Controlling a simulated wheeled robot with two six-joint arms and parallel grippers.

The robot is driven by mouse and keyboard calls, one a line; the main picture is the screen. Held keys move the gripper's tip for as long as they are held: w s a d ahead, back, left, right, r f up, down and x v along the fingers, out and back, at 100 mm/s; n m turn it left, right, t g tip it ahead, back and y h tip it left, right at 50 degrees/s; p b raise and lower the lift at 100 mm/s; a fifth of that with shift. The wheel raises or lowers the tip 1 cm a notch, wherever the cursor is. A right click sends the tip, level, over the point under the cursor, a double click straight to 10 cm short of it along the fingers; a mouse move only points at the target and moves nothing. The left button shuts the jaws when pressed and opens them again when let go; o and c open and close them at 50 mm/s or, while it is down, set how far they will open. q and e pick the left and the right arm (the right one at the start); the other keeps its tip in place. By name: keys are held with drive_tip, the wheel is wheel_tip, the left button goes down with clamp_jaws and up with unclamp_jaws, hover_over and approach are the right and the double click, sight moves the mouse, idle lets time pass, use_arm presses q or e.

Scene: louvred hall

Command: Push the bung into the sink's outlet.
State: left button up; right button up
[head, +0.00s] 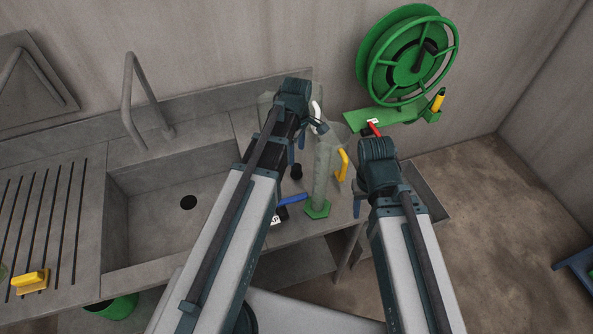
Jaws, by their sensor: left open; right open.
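The grey sink basin (150,235) is at the left, with its outlet (188,202) a dark round hole in the floor of the basin. Nothing shows in the outlet. A small dark cylinder (297,173), which looks like the bung, stands on the counter right of the basin. My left gripper (296,150) is open just above and behind it in the picture, fingers pointing down; I cannot tell whether they touch it. My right gripper (358,198) is open and empty near the counter's right end; only part of its fingers shows.
A pale green post with a hexagonal foot (317,210), a blue-handled tool (292,200) and a yellow handle (342,165) crowd the counter. A tap (128,95) rises behind the basin. A yellow brush-like block (30,282) lies on the drainer. A green hose reel (412,60) hangs at right.

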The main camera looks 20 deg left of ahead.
sight(297, 166)
use_arm(q)
wheel_tip(297, 166, down, 10)
drive_tip(key=b, duration=0.9)
drive_tip(key=shift+r, duration=0.15)
clamp_jaws()
idle(1.0)
